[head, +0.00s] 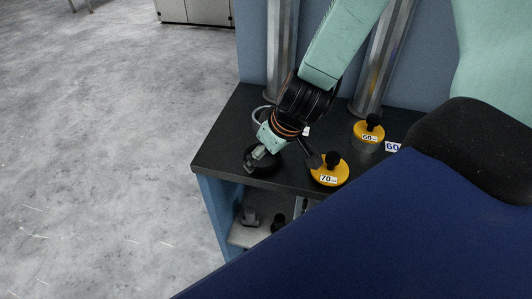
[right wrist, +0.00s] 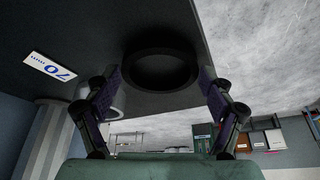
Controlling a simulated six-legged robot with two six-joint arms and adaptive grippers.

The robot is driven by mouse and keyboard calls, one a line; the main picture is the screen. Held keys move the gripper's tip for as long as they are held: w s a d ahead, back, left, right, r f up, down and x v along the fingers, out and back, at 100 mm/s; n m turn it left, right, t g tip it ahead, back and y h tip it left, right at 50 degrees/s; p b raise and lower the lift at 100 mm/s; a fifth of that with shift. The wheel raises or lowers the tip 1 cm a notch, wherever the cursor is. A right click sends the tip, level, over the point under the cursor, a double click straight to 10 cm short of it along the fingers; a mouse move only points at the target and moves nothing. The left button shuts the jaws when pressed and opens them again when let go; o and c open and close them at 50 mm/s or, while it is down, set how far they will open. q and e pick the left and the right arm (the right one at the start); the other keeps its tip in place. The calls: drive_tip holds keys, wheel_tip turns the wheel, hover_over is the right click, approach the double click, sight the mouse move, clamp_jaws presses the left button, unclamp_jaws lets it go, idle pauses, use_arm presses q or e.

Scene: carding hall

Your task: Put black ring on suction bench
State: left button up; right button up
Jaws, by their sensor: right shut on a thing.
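The black ring (head: 262,169) is at the front left corner of the dark bench top (head: 224,138), partly hidden by my right gripper (head: 260,155). In the right wrist view, the ring (right wrist: 160,86) sits between the two fingers of my right gripper (right wrist: 163,77), which is shut on it. The ring lies flat at or just above the bench top; I cannot tell whether it touches. My left gripper is not in view.
A yellow 70 disc (head: 331,171) with a black knob is right of the gripper. A yellow 60 disc (head: 367,133) is farther back. Two metal pipes (head: 281,50) (head: 383,57) rise behind. A shelf (head: 247,235) holds small items below. Open floor lies left.

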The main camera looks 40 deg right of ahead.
drive_tip(key=o, duration=0.6)
drive_tip(key=shift+f, duration=0.15)
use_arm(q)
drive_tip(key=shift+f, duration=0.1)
use_arm(e)
drive_tip(key=shift+o, duration=1.1)
drive_tip(key=shift+w, duration=0.1)
drive_tip(key=shift+r, duration=0.4)
use_arm(q)
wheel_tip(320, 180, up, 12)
drive_tip(key=p, duration=1.1)
drive_tip(key=shift+p, duration=0.3)
use_arm(e)
drive_tip(key=v, duration=1.1)
drive_tip(key=shift+s+r, duration=0.2)
drive_tip(key=shift+r, duration=0.1)
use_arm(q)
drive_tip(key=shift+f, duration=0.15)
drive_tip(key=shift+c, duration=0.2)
use_arm(e)
drive_tip(key=shift+d, duration=0.1)
drive_tip(key=shift+c, duration=0.2)
